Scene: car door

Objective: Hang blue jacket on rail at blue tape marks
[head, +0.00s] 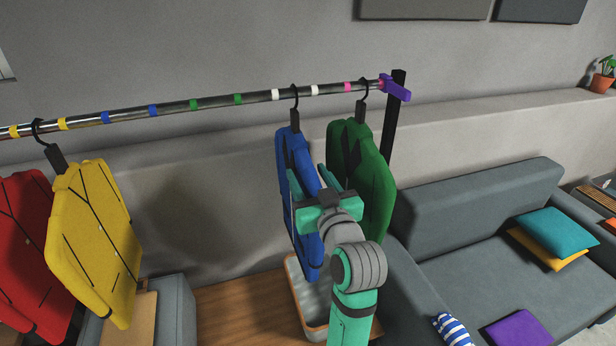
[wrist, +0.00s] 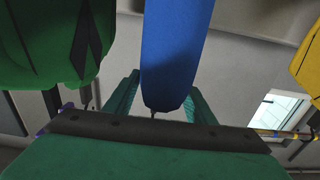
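The blue jacket (head: 305,235) hangs by its black hook from the rail (head: 175,107), between the two white tape marks (head: 275,95). The blue tape marks (head: 129,114) are further left on the rail, with bare rail between them. My gripper (head: 325,185) is at the near edge of the blue jacket. In the wrist view my gripper (wrist: 160,97) is open, its teal fingers apart on either side of the blue jacket (wrist: 172,50). I cannot tell how deep the jacket sits between the fingers.
A green jacket (head: 362,185) hangs close right of the blue one. A yellow jacket (head: 95,235) and a red jacket (head: 30,240) hang at the left. The rail is free of jackets between yellow and blue.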

